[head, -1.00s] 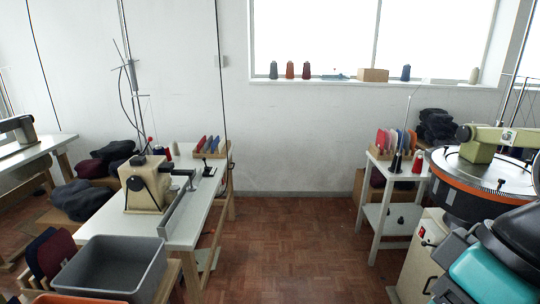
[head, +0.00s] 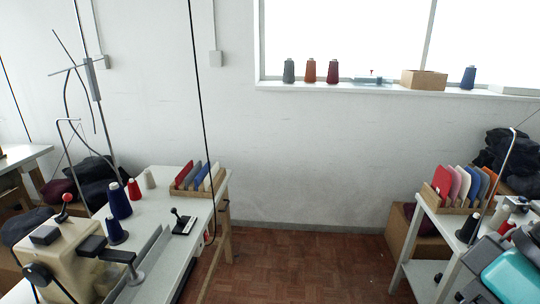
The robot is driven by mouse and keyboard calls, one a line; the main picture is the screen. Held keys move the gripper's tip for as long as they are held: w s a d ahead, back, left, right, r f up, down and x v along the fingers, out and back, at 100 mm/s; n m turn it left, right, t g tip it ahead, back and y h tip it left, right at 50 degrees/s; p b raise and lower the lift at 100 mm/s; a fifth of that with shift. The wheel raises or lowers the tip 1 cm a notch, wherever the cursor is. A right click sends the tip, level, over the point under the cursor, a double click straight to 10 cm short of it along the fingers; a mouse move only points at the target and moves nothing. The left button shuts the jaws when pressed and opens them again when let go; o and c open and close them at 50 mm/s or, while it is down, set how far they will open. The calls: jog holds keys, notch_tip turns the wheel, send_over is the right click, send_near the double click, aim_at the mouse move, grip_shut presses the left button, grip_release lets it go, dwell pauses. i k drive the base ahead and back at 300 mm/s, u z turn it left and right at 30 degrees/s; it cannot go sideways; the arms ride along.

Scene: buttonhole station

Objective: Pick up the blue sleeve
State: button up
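Two wooden racks hold upright, flat, rounded cloth pieces that look like sleeves. In the left rack (head: 196,192), on the white machine table, a blue piece (head: 203,175) stands between a red piece (head: 185,174) and a white one. In the right rack (head: 447,207), on a small white table, a blue piece (head: 482,182) stands near the right end, beside an orange one, with red and pink pieces further left. I cannot tell which blue piece is the blue sleeve. My gripper is not in view; only part of my arm shows at the lower right.
A cream sewing machine (head: 70,262) and several thread cones stand on the left table (head: 150,262). A small white table (head: 425,278) stands at right. Brown floor (head: 300,262) is clear between the tables. Cones and a cardboard box (head: 423,79) line the window sill.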

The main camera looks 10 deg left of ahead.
aim_at(202, 173)
jog(key=i, duration=2.6)
jog(key=u, duration=2.05)
jog(key=i, duration=1)
